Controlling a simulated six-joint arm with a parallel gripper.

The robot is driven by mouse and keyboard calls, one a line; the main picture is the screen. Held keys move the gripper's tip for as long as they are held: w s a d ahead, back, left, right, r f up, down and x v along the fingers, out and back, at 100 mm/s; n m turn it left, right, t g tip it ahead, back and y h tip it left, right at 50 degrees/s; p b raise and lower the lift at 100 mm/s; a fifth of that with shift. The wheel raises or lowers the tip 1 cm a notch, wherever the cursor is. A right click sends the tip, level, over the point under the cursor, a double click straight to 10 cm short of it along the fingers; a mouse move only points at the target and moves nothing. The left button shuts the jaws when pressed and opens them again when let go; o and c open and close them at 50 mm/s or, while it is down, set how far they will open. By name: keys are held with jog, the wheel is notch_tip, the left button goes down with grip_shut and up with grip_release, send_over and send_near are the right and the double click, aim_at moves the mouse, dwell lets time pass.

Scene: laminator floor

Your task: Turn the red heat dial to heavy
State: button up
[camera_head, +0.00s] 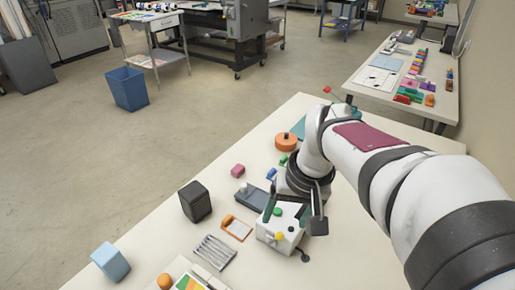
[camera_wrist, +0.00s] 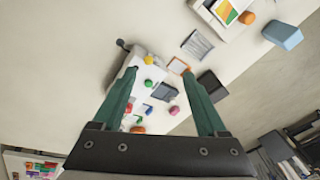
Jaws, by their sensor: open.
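A white box (camera_head: 268,239) with a green knob (camera_head: 278,211) and a yellow knob (camera_head: 279,236) stands on the table below my gripper (camera_head: 286,211). A black-ended lever sticks out of its side. In the wrist view the box (camera_wrist: 137,58), the yellow knob (camera_wrist: 149,60) and the green knob (camera_wrist: 148,83) lie between or near my gripper's (camera_wrist: 161,74) spread green fingers. A small red part (camera_wrist: 128,108) shows by the left finger; I cannot tell for sure that it is the heat dial. My gripper is open and holds nothing. The dial's markings are too small to read.
A dark grey device (camera_head: 252,198), an orange frame (camera_head: 236,228) and a black block (camera_head: 195,201) stand left of the box. A pink block (camera_head: 238,170) and an orange disc (camera_head: 286,142) lie farther back. The table's front right is mostly clear.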

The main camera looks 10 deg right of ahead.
jog(key=shift+s+a, duration=0.4)
jog(key=shift+s, duration=0.45)
jog(key=w+d, duration=0.4)
jog(key=w, duration=0.2)
jog(key=w+d+f+t+h, duration=0.1)
jog(key=w+d, duration=0.2)
jog(key=w, duration=0.3)
jog(key=w+d+f+t+h, duration=0.1)
jog(key=w+d, duration=0.3)
jog(key=w, duration=0.3)
jog(key=shift+d+f, duration=0.1)
jog(key=shift+d, duration=0.2)
jog(key=x, duration=1)
jog(key=w+x, duration=0.1)
jog(key=x, duration=0.5)
jog(key=shift+d+r, duration=0.2)
jog(key=shift+r, duration=0.05)
grip_shut()
